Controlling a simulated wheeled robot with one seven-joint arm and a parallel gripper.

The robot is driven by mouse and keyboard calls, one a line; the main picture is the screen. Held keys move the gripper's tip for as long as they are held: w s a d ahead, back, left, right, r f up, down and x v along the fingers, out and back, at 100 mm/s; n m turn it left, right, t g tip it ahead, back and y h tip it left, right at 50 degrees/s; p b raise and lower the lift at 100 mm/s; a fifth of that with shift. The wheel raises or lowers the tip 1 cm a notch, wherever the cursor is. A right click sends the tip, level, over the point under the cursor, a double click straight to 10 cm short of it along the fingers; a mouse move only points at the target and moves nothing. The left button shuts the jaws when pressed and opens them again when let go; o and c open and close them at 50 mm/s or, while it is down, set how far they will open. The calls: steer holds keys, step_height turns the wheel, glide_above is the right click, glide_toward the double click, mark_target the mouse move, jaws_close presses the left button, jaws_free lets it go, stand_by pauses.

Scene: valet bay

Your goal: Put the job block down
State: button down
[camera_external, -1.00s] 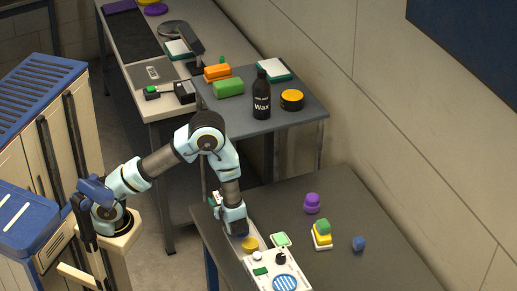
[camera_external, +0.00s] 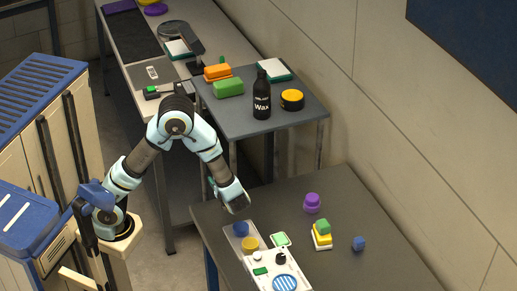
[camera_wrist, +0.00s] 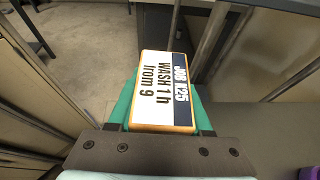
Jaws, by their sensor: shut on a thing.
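In the external view my gripper (camera_external: 236,208) is over the left back part of the near dark table (camera_external: 275,202), above the back end of the pale tray. The block cannot be made out there, as the wrist hides it.
The pale tray (camera_external: 231,236) holds a blue piece (camera_external: 241,229) and a yellow piece (camera_external: 250,243). A white panel (camera_external: 267,279) adjoins it. A wax bottle (camera_external: 262,97) stands on the back table.

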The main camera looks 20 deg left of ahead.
steer(key=w+d+m+t+h+b, duration=0.2)
steer(key=w+d+m+h+b, duration=0.3)
steer(key=d, duration=0.8)
steer(key=n+y+p, duration=0.1)
steer(key=y+p, duration=0.1)
glide_above(262, 207)
step_height(262, 207, down, 4)
steer(key=shift+w+f, duration=0.15)
steer(key=shift+f, duration=0.05)
steer(key=shift+h, duration=0.4)
steer(key=shift+f+p, duration=0.65)
steer(key=shift+f, duration=1.75)
steer(key=shift+f, duration=0.1)
steer(key=shift+f, duration=0.15)
steer(key=shift+c, duration=1.6)
jaws_free()
